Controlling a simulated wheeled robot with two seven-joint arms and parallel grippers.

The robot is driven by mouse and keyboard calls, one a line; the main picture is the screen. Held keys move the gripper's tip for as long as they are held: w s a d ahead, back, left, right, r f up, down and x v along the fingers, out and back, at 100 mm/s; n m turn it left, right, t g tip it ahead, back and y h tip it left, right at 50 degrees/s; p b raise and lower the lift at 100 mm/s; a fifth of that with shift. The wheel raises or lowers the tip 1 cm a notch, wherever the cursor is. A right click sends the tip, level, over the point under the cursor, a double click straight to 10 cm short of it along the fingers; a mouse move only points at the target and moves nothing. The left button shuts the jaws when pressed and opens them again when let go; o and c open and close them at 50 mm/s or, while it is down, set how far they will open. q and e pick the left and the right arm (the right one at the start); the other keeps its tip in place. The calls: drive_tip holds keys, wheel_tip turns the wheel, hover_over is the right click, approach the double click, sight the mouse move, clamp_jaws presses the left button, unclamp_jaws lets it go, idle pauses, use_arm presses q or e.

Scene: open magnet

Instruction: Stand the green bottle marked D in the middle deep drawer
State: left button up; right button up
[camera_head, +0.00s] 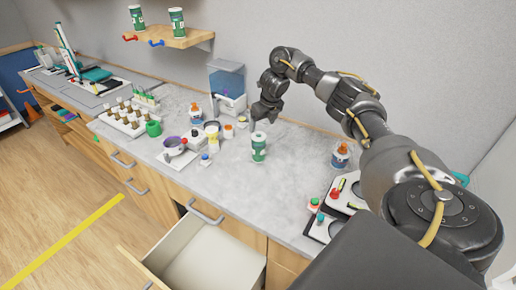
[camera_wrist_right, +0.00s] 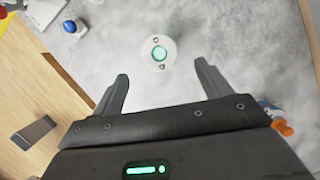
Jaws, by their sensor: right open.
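A green and white bottle (camera_head: 259,147) stands upright on the grey counter; I cannot read a letter on it. My right gripper (camera_head: 263,117) hangs above and just behind it, open and empty. In the right wrist view a round white top with a green centre (camera_wrist_right: 159,52), likely the bottle from above, lies just beyond and between the open fingertips (camera_wrist_right: 161,75), not held. An open deep drawer (camera_head: 215,262) with a pale interior sticks out below the counter's front edge; the part of its inside that shows is empty. My left gripper is out of view.
Left of the bottle are a purple-topped bowl (camera_head: 174,146), small jars and a rack of brown vials (camera_head: 125,118). An orange-capped bottle (camera_head: 340,157) and a device with red and green buttons (camera_head: 337,202) stand right. Two similar green containers sit on a wall shelf (camera_head: 172,38).

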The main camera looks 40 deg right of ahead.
sight(259, 135)
drive_tip(key=b+x, duration=0.1)
drive_tip(key=x, duration=0.3)
drive_tip(key=shift+f, duration=0.25)
drive_tip(key=shift+w+f, duration=0.2)
drive_tip(key=shift+f, duration=0.25)
drive_tip(key=p+x, duration=0.2)
drive_tip(key=x, duration=0.2)
drive_tip(key=shift+w+a+f, duration=0.1)
drive_tip(key=shift+w+f, duration=0.05)
drive_tip(key=shift+f, duration=0.05)
drive_tip(key=shift+w+f, duration=0.1)
drive_tip(key=shift+f, duration=0.3)
drive_tip(key=shift+r, duration=0.1)
drive_tip(key=c, duration=1.3)
drive_tip(key=shift+r, duration=0.1)
